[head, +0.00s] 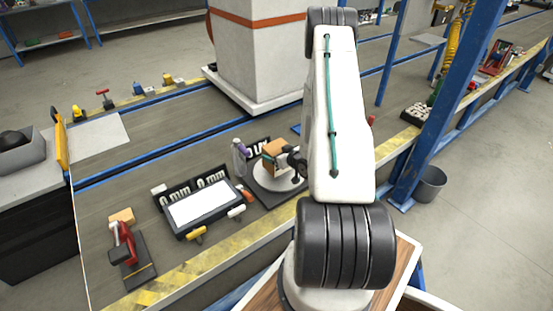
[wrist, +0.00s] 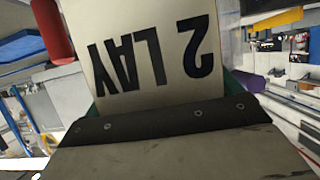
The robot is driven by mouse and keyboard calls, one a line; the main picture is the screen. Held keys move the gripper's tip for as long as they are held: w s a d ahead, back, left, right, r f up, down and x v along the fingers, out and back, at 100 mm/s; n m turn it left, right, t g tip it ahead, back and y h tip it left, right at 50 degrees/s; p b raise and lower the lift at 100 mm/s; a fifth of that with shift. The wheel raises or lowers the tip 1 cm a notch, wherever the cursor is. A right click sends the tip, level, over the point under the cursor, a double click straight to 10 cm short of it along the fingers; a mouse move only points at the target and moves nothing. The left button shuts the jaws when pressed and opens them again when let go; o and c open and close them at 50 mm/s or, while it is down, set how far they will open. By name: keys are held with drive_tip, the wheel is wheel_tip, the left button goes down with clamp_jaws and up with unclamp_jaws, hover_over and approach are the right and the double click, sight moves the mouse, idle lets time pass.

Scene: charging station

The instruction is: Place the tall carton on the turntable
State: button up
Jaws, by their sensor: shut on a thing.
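The tall carton (head: 272,157) is a tan-brown box in the head view, over the round grey disc of the turntable (head: 266,181). I cannot tell whether it touches the disc. My gripper (head: 285,154) comes in from the right and is shut on the carton. In the wrist view, a pale carton face (wrist: 155,55) with upside-down black lettering fills the middle, just beyond the dark gripper edge. Green shows at both sides of it. The carton's lower end is hidden in the wrist view. The turntable has a dark square base.
A grey bottle-like item (head: 239,160) stands just left of the turntable. A dark-framed white panel (head: 200,207) lies further left, with a red tool (head: 123,243) beyond it. A large white pillar (head: 260,55) rises behind. Grey bench surface is free at the left.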

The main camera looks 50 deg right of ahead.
drive_tip(key=f, duration=0.1)
drive_tip(key=w+f, duration=0.1)
drive_tip(key=f, duration=0.1)
drive_tip(key=shift+d, duration=0.15)
drive_tip(key=shift+f, duration=0.3)
drive_tip(key=shift+f, duration=0.1)
